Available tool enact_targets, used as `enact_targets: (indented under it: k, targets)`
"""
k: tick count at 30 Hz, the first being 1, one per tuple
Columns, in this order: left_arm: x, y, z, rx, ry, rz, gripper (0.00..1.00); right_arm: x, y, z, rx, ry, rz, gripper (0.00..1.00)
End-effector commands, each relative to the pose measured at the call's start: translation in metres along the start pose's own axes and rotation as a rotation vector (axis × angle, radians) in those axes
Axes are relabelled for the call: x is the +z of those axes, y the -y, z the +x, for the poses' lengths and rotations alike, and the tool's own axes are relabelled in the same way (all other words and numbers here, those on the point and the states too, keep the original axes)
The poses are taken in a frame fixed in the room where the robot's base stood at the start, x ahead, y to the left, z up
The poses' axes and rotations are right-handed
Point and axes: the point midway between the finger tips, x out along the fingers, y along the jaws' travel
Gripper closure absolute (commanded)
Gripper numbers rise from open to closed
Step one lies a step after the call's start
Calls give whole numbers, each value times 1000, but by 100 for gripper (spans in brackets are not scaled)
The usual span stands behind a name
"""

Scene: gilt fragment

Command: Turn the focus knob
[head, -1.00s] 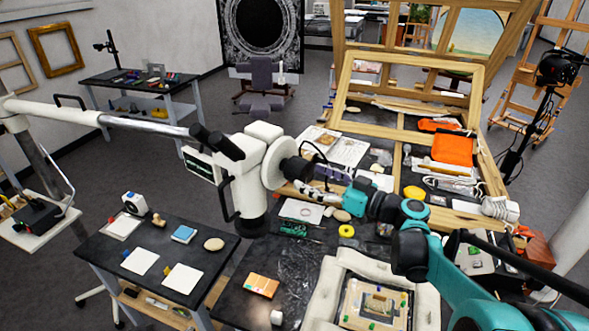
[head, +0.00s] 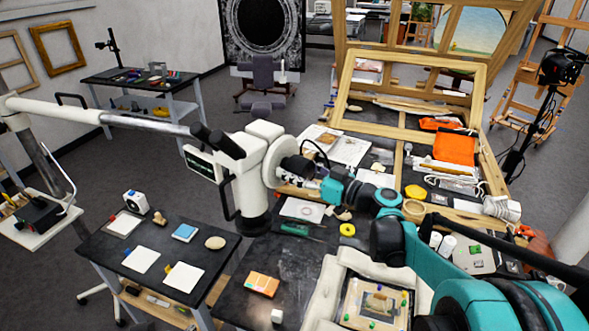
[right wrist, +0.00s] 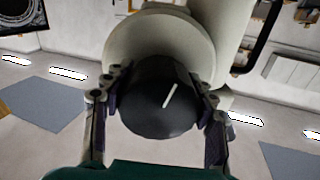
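The white microscope (head: 258,165) stands on its boom arm at the centre of the head view. Its focus knob (right wrist: 160,105) shows in the right wrist view as a dark round knob with a white line, set against a pale disc. The line slants up to the right. My right gripper (right wrist: 160,92) has one finger on each side of the knob, and both pads appear to touch it. My left gripper is not in view.
The white boom (head: 110,122) runs from the left to the microscope. Below are a dark side table (head: 205,235) with cards and small items, and a painting fragment (head: 375,303) in a padded support. A wooden frame (head: 405,130) and crowded bench lie behind my right arm.

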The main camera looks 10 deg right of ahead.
Motion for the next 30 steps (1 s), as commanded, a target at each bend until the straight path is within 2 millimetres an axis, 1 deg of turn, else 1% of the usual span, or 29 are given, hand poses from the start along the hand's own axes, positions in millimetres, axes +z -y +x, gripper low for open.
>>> enact_targets:
  k: [3, 9, 12, 20, 21, 23, 30]
  targets:
    - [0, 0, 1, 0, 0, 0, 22, 0, 0, 0, -1, 0, 23, 72]
    - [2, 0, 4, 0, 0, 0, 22, 0, 1, 0, -2, -2, 193, 72]
    - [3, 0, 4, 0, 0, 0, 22, 0, 1, 0, -2, -3, 239, 72]
    - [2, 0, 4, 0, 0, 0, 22, 0, 2, 0, -2, -3, 246, 72]
    - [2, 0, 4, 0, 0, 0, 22, 0, 2, 0, -2, -3, 246, 35]
    - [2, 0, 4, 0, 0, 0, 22, 0, 1, 0, -2, -3, 246, 22]
    - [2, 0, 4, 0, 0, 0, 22, 0, 1, 0, -1, -3, 245, 22]
